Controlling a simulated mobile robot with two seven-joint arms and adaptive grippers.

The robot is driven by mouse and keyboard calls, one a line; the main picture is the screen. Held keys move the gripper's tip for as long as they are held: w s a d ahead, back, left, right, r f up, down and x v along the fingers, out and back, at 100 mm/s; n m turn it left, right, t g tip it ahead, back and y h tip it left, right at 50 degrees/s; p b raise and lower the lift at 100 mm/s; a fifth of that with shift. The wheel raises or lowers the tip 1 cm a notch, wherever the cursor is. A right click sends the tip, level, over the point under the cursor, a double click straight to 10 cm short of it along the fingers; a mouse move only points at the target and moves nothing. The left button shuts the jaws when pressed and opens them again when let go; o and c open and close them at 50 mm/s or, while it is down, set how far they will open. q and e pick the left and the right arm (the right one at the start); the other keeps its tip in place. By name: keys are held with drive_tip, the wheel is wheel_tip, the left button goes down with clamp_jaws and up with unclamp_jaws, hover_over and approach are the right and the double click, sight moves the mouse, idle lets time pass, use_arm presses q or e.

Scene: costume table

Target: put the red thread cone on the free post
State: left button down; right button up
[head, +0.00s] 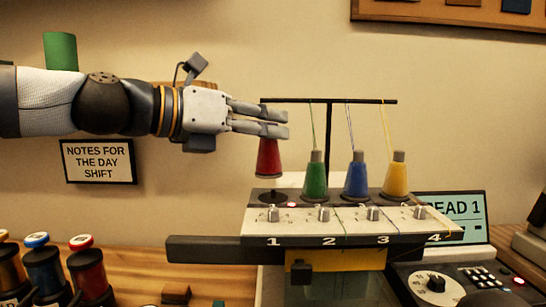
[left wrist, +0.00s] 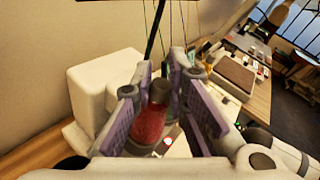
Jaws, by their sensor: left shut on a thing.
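The red thread cone (head: 268,160) hangs upright from my left gripper (head: 287,122), which is shut on its top. The cone is above the dark round base at position 1 (head: 272,197), with a small gap under it. In the left wrist view the red cone (left wrist: 150,124) sits between the purple-lined fingers of my left gripper (left wrist: 158,88). The free post itself is hard to make out. Green (head: 315,179), blue (head: 356,178) and yellow (head: 396,178) cones stand at the other numbered positions. My right gripper is not in view.
A thread stand (head: 328,130) with a crossbar rises behind the cones, threads running down from it. Spools (head: 88,272) stand at the lower left. A control panel with a dial (head: 436,284) and a screen (head: 452,220) are at the right. A sign (head: 98,162) hangs on the wall.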

sight(260, 148)
use_arm(q)
drive_tip(key=shift+w+d+f, duration=0.15)
drive_tip(key=shift+d+f, duration=0.15)
drive_tip(key=f, duration=0.3)
drive_tip(key=shift+w+d+f+b, duration=0.1)
drive_tip(key=shift+d+f+b, duration=0.1)
drive_tip(key=shift+b, duration=0.2)
drive_tip(key=shift+r, duration=0.2)
drive_tip(key=shift+f, duration=0.2)
drive_tip(key=c, duration=1.6)
unclamp_jaws()
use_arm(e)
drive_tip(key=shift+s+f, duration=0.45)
use_arm(q)
drive_tip(key=shift+r, duration=0.1)
